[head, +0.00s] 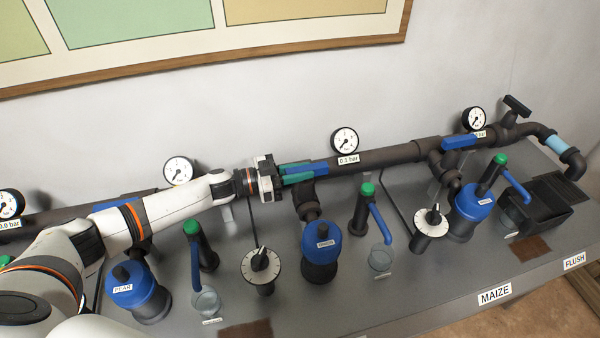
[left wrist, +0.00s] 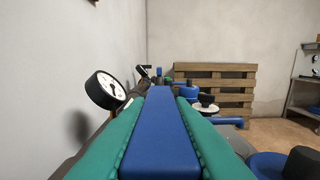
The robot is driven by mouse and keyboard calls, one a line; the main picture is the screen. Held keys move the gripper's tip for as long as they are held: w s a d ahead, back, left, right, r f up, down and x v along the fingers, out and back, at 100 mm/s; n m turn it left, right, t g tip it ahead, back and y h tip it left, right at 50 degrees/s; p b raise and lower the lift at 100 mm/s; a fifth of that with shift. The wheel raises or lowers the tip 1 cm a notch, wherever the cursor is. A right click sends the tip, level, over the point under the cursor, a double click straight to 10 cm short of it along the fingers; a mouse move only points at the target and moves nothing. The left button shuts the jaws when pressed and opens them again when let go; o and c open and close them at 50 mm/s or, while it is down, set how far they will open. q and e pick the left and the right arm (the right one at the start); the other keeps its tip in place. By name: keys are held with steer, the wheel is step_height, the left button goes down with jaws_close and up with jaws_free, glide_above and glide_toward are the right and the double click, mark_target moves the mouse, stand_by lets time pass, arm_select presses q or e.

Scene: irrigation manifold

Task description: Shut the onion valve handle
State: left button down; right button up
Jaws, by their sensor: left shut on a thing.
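A blue valve handle (head: 318,167) sits on the dark pipe in the middle of the head view, above a blue-capped filter (head: 321,240) whose small label is hard to read. The handle lies roughly along the pipe. My left gripper (head: 298,174) reaches in from the left with its green fingers on either side of this handle, shut on it. In the left wrist view the blue handle (left wrist: 158,130) runs lengthwise between the two green fingers, which hide its sides. My right gripper is not in view.
Another blue handle (head: 459,142) is farther right along the pipe. Green-topped taps, dials (head: 261,265) and cups (head: 381,259) stand in front on the grey bench. A black box (head: 540,205) is at the right end.

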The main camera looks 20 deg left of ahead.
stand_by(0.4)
arm_select(q)
steer(key=c, duration=1.3)
jaws_free()
steer(key=shift+w, duration=0.1)
steer(key=b+v, duration=0.2)
steer(key=v, duration=0.5)
steer(key=shift+a, duration=0.25)
steer(key=shift+r, duration=0.1)
